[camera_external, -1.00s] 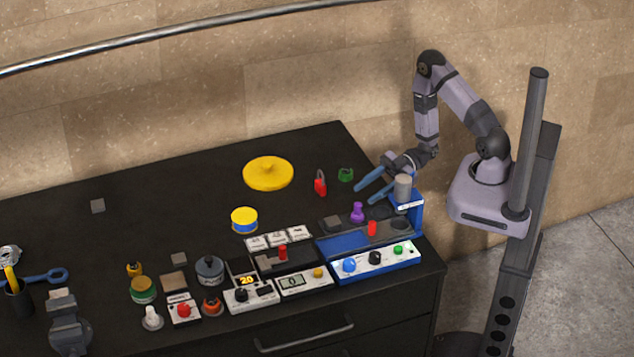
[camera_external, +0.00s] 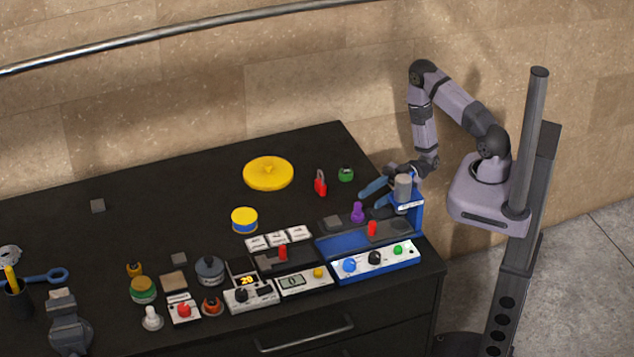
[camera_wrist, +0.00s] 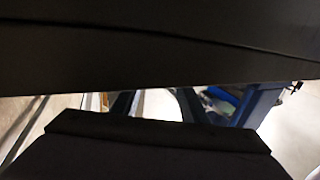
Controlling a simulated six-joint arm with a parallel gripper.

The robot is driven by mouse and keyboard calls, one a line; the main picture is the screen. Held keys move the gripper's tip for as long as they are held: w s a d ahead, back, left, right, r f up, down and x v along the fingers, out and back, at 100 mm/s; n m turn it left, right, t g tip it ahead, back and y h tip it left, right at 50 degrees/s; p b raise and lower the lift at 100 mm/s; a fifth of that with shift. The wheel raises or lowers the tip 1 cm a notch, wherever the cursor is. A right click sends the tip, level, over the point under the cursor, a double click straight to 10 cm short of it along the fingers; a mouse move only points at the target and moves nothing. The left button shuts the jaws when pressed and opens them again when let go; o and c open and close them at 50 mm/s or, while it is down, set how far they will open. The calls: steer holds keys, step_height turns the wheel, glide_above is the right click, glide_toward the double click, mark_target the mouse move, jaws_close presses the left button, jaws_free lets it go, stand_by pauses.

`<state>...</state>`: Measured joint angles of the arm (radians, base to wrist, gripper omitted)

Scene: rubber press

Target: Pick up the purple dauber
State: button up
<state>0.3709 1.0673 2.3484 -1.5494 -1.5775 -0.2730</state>
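My gripper (camera_external: 379,196) is open and empty, just above and right of the dauber, close behind the press head. One blue finger shows clearly; the other is partly hidden by the press. The gripper is apart from the dauber. In the wrist view, dark surfaces fill most of the picture. A narrow gap shows two dark finger-like shapes and part of the blue press frame (camera_wrist: 262,100). I cannot make out the dauber there.
The blue press column (camera_external: 416,212) with its grey cylinder (camera_external: 403,187) stands right beside my gripper. A red padlock (camera_external: 320,183) and a green ring (camera_external: 346,174) lie behind the station. A yellow disc (camera_external: 268,172) lies further left. Several control boxes line the front edge.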

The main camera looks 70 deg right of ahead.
mark_target(364, 213)
steer(key=a, duration=0.1)
steer(key=a+p, duration=0.1)
steer(key=a+r+p, duration=0.1)
steer(key=shift+w+a, duration=0.15)
steer(key=shift+w, duration=0.2)
steer(key=shift+w+a+f+p, duration=0.2)
steer(key=shift+w+a+p, duration=0.2)
steer(key=shift+a, duration=0.35)
jaws_close()
